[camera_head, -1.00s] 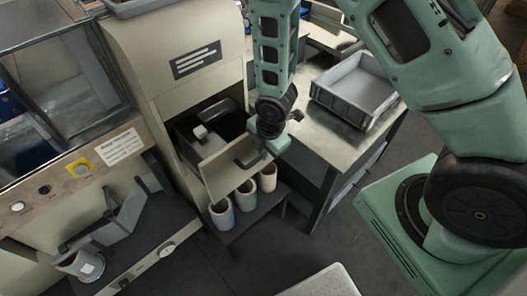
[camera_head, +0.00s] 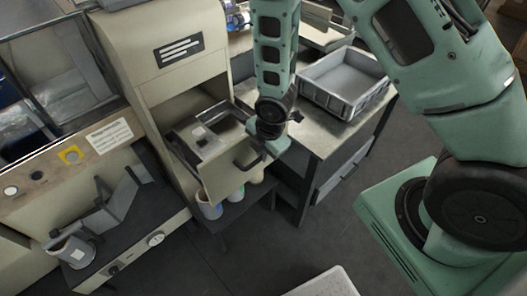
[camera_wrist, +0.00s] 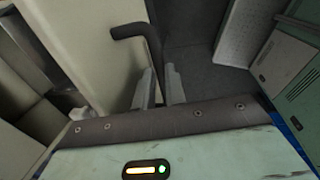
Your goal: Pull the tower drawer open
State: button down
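The beige tower (camera_head: 128,38) stands at upper left with its drawer (camera_head: 222,176) pulled out toward the front right. The drawer's inside shows, holding a small pale object (camera_head: 203,137). A dark handle (camera_head: 249,163) sits on the drawer's front panel; it also shows in the wrist view (camera_wrist: 130,31), bent and running down between my fingers. My gripper (camera_wrist: 159,88) is shut on the handle, its two grey fingers either side of it. In the head view, my wrist hides most of the fingers.
A grey crate (camera_head: 343,82) sits on a bench right of the tower. The machine with a control panel is at left.

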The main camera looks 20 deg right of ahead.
jog(key=c, duration=1.5)
grip_release()
jog(key=shift+o, duration=0.2)
jog(key=s+d+r+p, duration=0.1)
jog(key=s+r+p, duration=0.1)
jog(key=r, duration=1.5)
jog(key=shift+s+p, duration=0.4)
jog(key=shift+s, duration=0.1)
jog(key=s+a+r+m+g, duration=0.1)
jog(key=s+a+r+m, duration=0.3)
jog(key=s+m, duration=0.3)
jog(key=s+a+r+m+g, duration=0.1)
jog(key=s+a+r+m, duration=0.2)
jog(key=s+r+m, duration=0.3)
jog(key=s+m, duration=0.1)
jog(key=s, duration=0.2)
jog(key=shift+s+a, duration=0.4)
